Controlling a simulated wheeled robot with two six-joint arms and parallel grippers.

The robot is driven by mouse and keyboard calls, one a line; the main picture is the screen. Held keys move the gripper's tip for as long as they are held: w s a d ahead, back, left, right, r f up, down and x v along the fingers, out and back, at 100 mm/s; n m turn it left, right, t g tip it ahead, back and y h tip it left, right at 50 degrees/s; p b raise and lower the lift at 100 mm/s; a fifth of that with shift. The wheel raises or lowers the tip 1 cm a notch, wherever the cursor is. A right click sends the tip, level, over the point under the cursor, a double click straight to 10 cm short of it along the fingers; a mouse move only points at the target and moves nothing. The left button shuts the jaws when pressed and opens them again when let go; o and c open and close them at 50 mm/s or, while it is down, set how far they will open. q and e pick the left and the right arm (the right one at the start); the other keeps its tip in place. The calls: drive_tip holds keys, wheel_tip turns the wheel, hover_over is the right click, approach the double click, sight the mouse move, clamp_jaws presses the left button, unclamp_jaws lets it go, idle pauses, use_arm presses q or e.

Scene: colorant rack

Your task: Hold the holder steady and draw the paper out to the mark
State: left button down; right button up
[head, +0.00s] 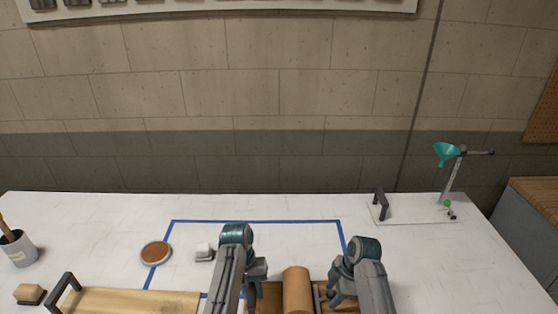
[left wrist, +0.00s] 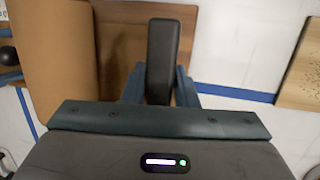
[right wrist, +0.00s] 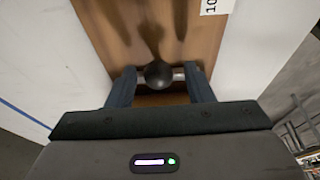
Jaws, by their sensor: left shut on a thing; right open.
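The holder has a brown wooden base (head: 270,298) at the bottom middle of the head view, with a brown paper roll (head: 297,289) on it. My left gripper (left wrist: 160,95) is shut on the holder's upright black handle (left wrist: 163,48), beside the roll (left wrist: 58,60). My right gripper (right wrist: 160,82) is open, with its fingers either side of a round black knob (right wrist: 158,74) on a metal bar over the wood. I cannot tell whether the fingers touch the bar. The paper's free edge is not clearly visible.
A blue tape outline (head: 255,221) marks the white table. A wooden board with a dark handle (head: 130,301), a round brown dish (head: 156,253) and a small white block (head: 204,252) are left. A stand with a teal funnel (head: 446,153) is back right.

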drive_tip(key=shift+x, duration=1)
drive_tip(key=shift+c, duration=0.5)
drive_tip(key=c, duration=0.9)
drive_tip(key=shift+d, duration=0.15)
